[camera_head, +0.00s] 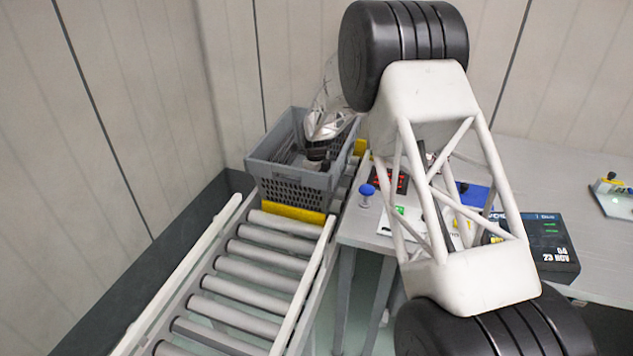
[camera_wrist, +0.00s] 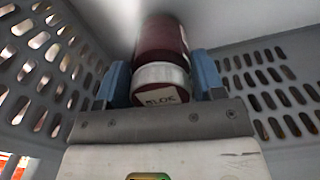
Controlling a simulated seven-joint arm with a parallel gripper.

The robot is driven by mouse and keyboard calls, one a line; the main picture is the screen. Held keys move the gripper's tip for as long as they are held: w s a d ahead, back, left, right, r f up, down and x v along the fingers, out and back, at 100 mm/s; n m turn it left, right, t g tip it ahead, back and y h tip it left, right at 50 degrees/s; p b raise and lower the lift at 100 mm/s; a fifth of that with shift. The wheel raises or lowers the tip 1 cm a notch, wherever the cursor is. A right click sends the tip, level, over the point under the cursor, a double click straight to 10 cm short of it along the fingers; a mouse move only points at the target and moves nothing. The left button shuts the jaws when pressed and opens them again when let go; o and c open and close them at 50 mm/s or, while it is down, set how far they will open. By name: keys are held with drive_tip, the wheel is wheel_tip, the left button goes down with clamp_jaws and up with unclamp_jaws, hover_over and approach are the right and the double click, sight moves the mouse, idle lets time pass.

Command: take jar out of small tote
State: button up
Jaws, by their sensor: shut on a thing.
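The small tote (camera_head: 290,192) is a grey crate with perforated walls, standing at the far end of the roller conveyor in the head view. Its slotted walls also show around my gripper in the wrist view (camera_wrist: 275,85). The jar (camera_wrist: 162,40) is dark red with a pale band and a label with printed letters at its near end. My gripper (camera_wrist: 160,78) is shut on the jar, with a blue finger on each side of it. In the head view my gripper (camera_head: 319,150) reaches down into the tote, and the jar cannot be clearly made out there.
The roller conveyor (camera_head: 252,268) is empty in front of the tote, with a yellow bar (camera_head: 292,212) at the tote's front edge. A grey table (camera_head: 360,228) on the right holds a blue button (camera_head: 367,190) and a dark box (camera_head: 552,245). Walls stand close behind and left.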

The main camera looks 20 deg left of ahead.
wheel_tip(320, 180, up, 9)
idle(0.5)
idle(0.5)
